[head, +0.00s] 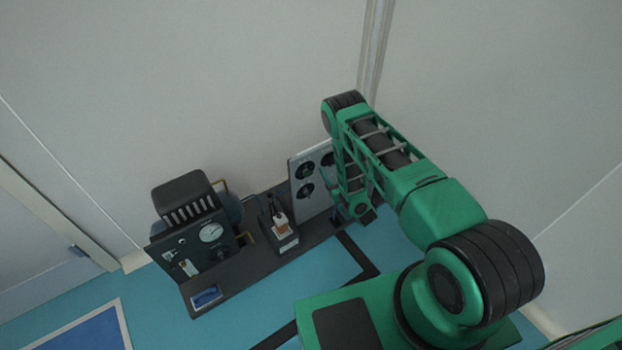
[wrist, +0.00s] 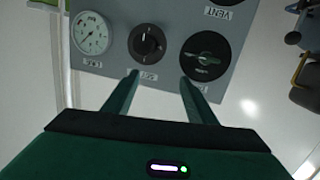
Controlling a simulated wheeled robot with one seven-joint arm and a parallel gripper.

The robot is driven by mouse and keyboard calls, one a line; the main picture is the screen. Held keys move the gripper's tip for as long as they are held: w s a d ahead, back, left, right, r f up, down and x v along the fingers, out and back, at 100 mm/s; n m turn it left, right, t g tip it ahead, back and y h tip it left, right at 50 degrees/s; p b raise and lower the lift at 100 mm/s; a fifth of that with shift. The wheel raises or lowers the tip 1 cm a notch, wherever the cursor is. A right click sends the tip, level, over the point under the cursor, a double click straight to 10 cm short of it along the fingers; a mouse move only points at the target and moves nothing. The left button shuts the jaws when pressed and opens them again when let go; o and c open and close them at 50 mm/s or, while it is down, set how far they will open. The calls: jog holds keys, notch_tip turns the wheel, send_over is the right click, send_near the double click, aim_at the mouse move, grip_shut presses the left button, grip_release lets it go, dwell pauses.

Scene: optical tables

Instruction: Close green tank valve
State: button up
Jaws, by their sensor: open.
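In the wrist view a grey panel (wrist: 165,28) carries a round black valve (wrist: 206,55) with a dark greenish bar handle, lying roughly crosswise. I cannot be sure that this is the green tank valve. A black knob (wrist: 147,44) sits left of it and a white-faced gauge (wrist: 91,33) further left. My gripper (wrist: 159,76) is open and empty, its two green fingers pointing at the panel below the knob and valve. The right fingertip overlaps the valve's lower left edge in view; contact cannot be told. In the head view the panel (head: 310,183) is partly hidden by my arm.
All share a dark base plate (head: 232,278) on the teal surface. A pale wall (head: 220,80) rises close behind. A blue patch (head: 80,330) lies front left.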

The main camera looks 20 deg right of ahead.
aim_at(308, 174)
jog(key=s+a+f+n+y, duration=0.1)
jog(key=s+a+f+y, duration=0.2)
jog(key=s+a+f, duration=0.3)
jog(key=r+x, duration=0.1)
jog(key=x, duration=0.8)
jog(key=shift+w+d+r+t, duration=0.2)
jog(key=shift+d+t, duration=0.1)
jog(key=shift+d, duration=0.1)
jog(key=c, duration=1.1)
